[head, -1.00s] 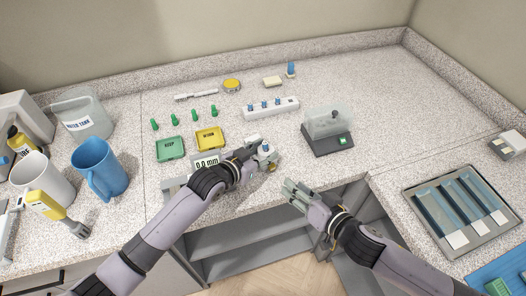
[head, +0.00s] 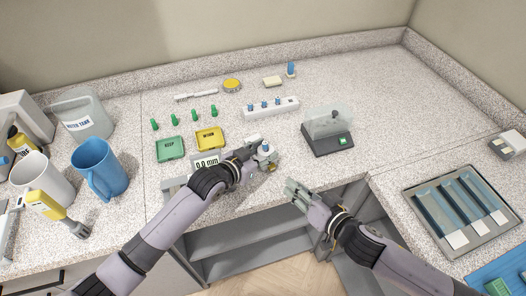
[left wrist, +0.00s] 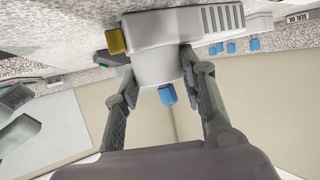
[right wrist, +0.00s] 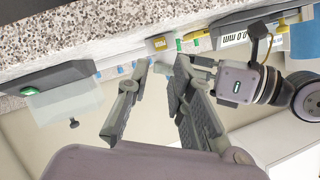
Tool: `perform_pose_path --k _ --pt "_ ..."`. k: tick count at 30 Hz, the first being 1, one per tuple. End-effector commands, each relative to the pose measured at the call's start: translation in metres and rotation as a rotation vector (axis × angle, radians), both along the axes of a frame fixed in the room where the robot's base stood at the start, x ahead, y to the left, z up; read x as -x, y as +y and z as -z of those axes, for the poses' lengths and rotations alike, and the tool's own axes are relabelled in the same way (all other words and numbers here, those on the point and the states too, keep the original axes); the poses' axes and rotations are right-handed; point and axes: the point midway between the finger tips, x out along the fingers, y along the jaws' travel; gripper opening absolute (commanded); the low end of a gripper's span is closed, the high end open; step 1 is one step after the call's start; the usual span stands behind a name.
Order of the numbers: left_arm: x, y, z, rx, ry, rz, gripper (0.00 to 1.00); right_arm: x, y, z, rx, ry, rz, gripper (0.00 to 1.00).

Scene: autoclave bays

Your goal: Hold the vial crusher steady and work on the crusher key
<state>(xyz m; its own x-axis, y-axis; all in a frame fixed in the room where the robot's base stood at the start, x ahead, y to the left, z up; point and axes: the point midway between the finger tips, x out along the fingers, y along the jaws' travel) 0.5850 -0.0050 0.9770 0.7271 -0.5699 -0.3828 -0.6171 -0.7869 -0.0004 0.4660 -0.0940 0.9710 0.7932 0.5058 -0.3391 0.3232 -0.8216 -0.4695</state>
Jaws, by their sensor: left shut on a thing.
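The vial crusher (left wrist: 158,66) is a pale grey unit with a round collar and a slotted base. It sits at the counter's front edge, partly hidden by my left arm in the head view. A blue-capped vial (head: 265,146) stands upright in its top, and the cap also shows in the left wrist view (left wrist: 167,95). My left gripper (head: 256,151) is shut around the collar. A yellow part, seemingly the crusher key (head: 272,167), sticks out at the crusher's side; it also shows in the left wrist view (left wrist: 115,41). My right gripper (head: 288,188) is open and empty, right of the key and apart from it.
Behind are a white rack (head: 270,108) of blue-capped vials, green (head: 170,149) and yellow (head: 209,138) trays, and a clear-covered device (head: 328,130). A gauge reading 0.0 mm (head: 207,162) is beside my left wrist. A blue jug (head: 97,168) stands left. An open shelf (head: 250,240) lies below.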

Motion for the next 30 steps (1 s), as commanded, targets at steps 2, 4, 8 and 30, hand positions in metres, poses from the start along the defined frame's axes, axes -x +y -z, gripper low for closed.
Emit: perform_pose_path --k 2,4,8,30 --pt "0.0 0.0001 0.0003 0.0 0.001 0.0 0.04 0.0 0.0 0.0 0.0 0.0 0.0 0.13" --pt "0.0 0.0001 0.0003 0.0 0.001 0.0 0.04 0.0 0.0 0.0 0.0 0.0 0.0 0.09" --pt "0.0 0.0001 0.0003 0.0 0.001 0.0 0.04 0.0 0.0 0.0 0.0 0.0 0.0 0.0" --pt "0.0 0.0001 0.0003 0.0 0.001 0.0 0.04 0.0 0.0 0.0 0.0 0.0 0.0 0.0"
